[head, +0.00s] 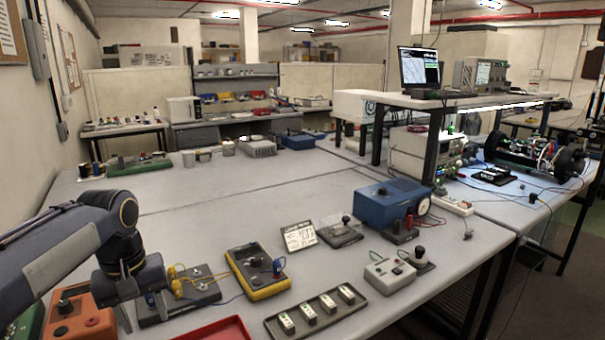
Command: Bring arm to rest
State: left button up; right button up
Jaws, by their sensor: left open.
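My left arm (65,245) comes in from the left, over the near left corner of the grey bench (200,230). My left gripper (132,304) points down with its fingers apart and nothing visible between them. It is over or in front of a dark board (190,297) with metal parts and yellow wires. I cannot tell whether the fingers touch the board. An orange box (78,318) with a black knob is just left of the gripper. My right arm and gripper are not in view.
A yellow meter (258,270), a black tray of small modules (316,309), a grey box (390,272) and a blue box (385,203) stand to the right. A red tray (215,332) lies at the front edge.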

pick_arm(q)
jog(key=s+d+f+m+t+h+p, duration=0.1)
jog(key=s+d+f+m+t, duration=0.1)
jog(key=s, duration=0.8)
jog(key=s+d+f+m+t+h+p, duration=0.1)
jog(key=s+d+f+m+t+h, duration=0.1)
jog(key=s, duration=0.8)
jog(key=d+f+t, duration=0.1)
jog(key=d+f, duration=0.1)
jog(key=d, duration=0.1)
jog(key=shift+s+d+f, duration=0.25)
jog(key=shift+f, duration=0.05)
